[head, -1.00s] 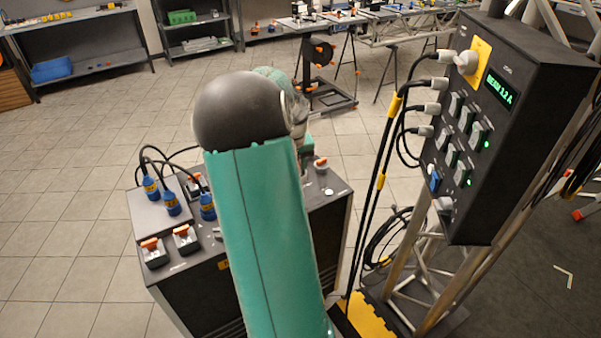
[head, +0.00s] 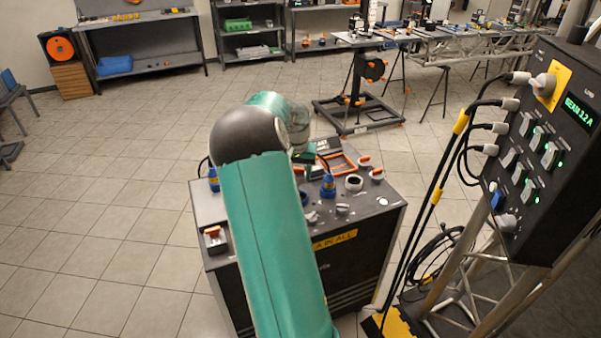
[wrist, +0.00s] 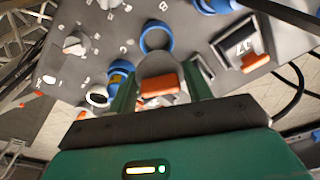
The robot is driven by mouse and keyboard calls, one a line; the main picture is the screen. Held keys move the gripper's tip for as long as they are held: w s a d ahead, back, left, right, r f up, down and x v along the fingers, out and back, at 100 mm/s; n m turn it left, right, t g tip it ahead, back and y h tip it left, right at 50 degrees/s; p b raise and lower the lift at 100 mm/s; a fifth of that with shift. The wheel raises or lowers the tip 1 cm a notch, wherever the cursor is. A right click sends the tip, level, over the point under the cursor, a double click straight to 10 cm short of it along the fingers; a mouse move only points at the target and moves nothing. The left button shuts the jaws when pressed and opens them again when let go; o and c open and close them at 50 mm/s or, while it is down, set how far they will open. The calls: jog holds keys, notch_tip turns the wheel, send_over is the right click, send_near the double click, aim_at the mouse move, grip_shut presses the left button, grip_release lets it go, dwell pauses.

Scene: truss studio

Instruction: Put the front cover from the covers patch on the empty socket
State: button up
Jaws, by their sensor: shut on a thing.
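My gripper (wrist: 161,88) has two green fingers. They are shut on a grey cover with an orange top (wrist: 160,76), taken to be the front cover, above the dark cabinet top. A round blue ring (wrist: 145,33) lies just beyond the held cover in the wrist view; I cannot tell whether it is the empty socket. A white ring with a dark hole (wrist: 97,97) is at left there, and also shows in the head view (head: 353,183). In the head view my arm hides most of the gripper and the held cover. An orange-edged patch (head: 349,164) lies at the cabinet's back.
The cabinet (head: 365,235) carries blue plugs (head: 328,187), orange-topped pieces (head: 377,174) and a square unit with an orange latch (head: 214,239). A black panel (head: 550,165) with cables stands on a truss at right. The tiled floor (head: 110,240) at left is clear.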

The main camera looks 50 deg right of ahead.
jog(key=f, duration=0.4)
jog(key=shift+s+d+f, duration=0.1)
jog(key=shift+d, duration=0.1)
jog(key=shift+f, duration=1.05)
jog(key=shift+a+f, duration=0.1)
jog(key=shift+f, duration=0.5)
dwell(0.3)
jog(key=o, duration=1.6)
jog(key=shift+r, duration=0.1)
jog(key=shift+r, duration=4.45)
